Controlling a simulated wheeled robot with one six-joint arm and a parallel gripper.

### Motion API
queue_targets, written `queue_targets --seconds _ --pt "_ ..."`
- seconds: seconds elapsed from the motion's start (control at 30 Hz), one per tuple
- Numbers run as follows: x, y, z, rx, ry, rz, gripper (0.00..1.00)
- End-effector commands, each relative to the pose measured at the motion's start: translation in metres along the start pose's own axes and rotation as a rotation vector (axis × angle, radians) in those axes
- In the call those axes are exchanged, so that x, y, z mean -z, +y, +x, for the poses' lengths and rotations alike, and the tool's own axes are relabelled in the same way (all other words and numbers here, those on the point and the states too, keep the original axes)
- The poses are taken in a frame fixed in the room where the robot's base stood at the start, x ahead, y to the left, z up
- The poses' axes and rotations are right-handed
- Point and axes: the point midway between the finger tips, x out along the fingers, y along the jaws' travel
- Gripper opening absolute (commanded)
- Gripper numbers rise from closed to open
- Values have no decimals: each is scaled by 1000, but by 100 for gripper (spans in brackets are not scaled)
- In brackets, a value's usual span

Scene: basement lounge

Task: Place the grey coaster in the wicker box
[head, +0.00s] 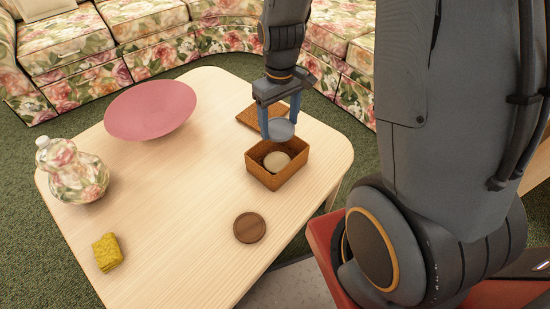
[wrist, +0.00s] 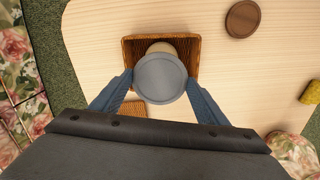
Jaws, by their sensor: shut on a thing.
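The grey coaster (head: 281,129) is a round flat disc held between the blue fingers of my gripper (head: 280,125). It is above the wicker box (head: 262,178), toward its far side. In the wrist view the grey coaster (wrist: 160,78) lies between the fingertips of my gripper (wrist: 160,85) and covers part of the wicker box (wrist: 128,50). The box is open-topped, brown and rectangular. A cream round thing (head: 277,160) lies inside it, mostly hidden by the coaster in the wrist view.
A brown round coaster (head: 249,228) lies in front of the box. A flat wicker piece (head: 247,118) lies behind it. A pink bowl (head: 150,108), a floral jar (head: 76,172) and a yellow sponge (head: 107,252) stand on the left of the wooden table (head: 180,220). The table's middle is clear.

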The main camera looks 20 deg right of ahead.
Motion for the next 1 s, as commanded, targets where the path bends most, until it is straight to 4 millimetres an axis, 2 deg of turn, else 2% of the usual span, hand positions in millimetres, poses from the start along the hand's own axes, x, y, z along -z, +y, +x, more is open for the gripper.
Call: queue_targets --seconds 0.3,0.5,0.73,1.0 --pt "4 17 10 1 -1 -659 47" --pt "6 24 17 -1 0 -987 47" --pt "7 28 25 -2 1 -1149 47" --pt "6 28 71 0 0 -1161 47"
